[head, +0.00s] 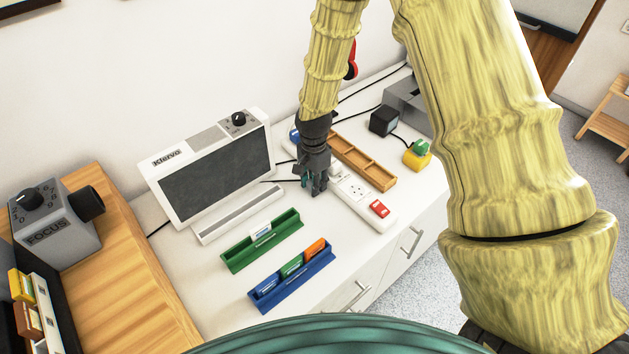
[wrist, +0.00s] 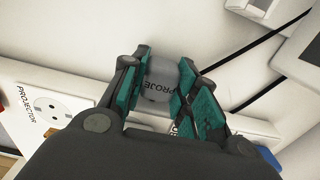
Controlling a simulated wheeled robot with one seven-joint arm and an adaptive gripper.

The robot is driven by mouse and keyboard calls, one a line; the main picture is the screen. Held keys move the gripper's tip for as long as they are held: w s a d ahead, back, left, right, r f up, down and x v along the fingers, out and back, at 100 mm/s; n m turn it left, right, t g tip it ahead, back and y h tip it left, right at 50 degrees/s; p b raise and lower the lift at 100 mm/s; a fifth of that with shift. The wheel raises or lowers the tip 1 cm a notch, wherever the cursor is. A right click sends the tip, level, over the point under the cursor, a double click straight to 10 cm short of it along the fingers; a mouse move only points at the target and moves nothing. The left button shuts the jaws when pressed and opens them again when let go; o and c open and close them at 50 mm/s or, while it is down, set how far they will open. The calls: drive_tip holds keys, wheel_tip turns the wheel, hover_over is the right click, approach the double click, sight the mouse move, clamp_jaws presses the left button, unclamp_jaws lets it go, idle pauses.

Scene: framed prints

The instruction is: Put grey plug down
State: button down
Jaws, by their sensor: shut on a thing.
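The fingers hide most of the plug in the head view. The strip also shows in the wrist view, with an empty socket (wrist: 48,105) labelled "PROJECTOR" at left. I cannot tell whether the plug touches a surface.
A green tray (head: 262,241) and blue tray (head: 292,276) lie in front. A wooden divided tray (head: 363,164), black adapter (head: 383,120) and yellow block (head: 417,155) are at right. Black cables cross the top.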

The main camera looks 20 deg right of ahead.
drive_tip(key=shift+f, duration=0.1)
drive_tip(key=c, duration=1.1)
unclamp_jaws()
